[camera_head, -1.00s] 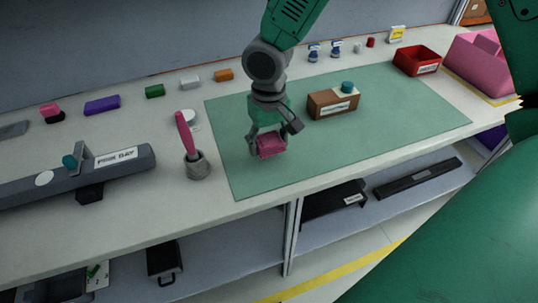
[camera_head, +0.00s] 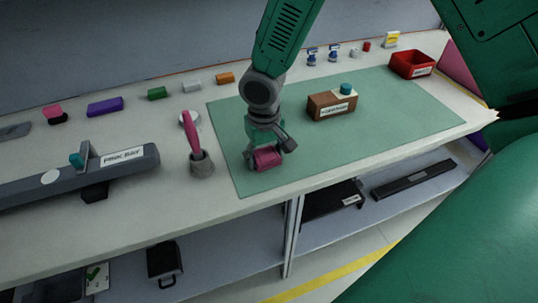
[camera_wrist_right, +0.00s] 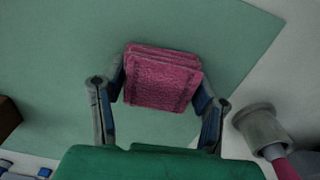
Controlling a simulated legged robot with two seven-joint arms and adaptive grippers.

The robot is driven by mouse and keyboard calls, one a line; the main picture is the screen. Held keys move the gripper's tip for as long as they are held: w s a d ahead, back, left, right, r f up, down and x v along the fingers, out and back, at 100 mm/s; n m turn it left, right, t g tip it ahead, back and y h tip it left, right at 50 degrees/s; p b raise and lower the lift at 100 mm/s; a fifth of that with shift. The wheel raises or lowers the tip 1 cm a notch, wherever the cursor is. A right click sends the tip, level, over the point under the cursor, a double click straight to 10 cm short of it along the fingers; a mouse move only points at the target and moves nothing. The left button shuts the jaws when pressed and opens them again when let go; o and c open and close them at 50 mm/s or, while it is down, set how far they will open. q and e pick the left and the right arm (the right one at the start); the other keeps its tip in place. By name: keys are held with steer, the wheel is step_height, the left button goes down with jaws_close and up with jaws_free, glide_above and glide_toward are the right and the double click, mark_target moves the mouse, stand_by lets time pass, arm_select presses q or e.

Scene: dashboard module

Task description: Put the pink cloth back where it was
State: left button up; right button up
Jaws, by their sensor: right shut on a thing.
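The pink cloth (camera_head: 267,158) is a small folded pad, held between the fingers of my right gripper (camera_head: 266,155), over the front left part of the green mat (camera_head: 330,155). In the right wrist view the pink cloth (camera_wrist_right: 163,80) shows stacked layers, with the right gripper's two fingers (camera_wrist_right: 160,95) on either side of it. I cannot tell whether the cloth touches the mat. My left gripper is not in view.
A brown box (camera_head: 331,106) and a red bin (camera_head: 412,64) stand to the right. A grey bar (camera_head: 125,170) lies at left. The mat's front middle is clear.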

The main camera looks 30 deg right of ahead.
steer(key=o, duration=1.1)
steer(key=shift+s+a+f, duration=0.25)
steer(key=shift+a+f, duration=0.05)
steer(key=shift+a, duration=0.35)
steer(key=o, duration=0.3)
steer(key=shift+w+a, duration=0.1)
steer(key=shift+a, duration=0.05)
steer(key=shift+w+f, duration=0.1)
steer(key=shift+d, duration=0.7)
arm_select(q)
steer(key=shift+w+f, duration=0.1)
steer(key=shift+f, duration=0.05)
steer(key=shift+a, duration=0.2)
arm_select(e)
steer(key=shift+a, duration=0.2)
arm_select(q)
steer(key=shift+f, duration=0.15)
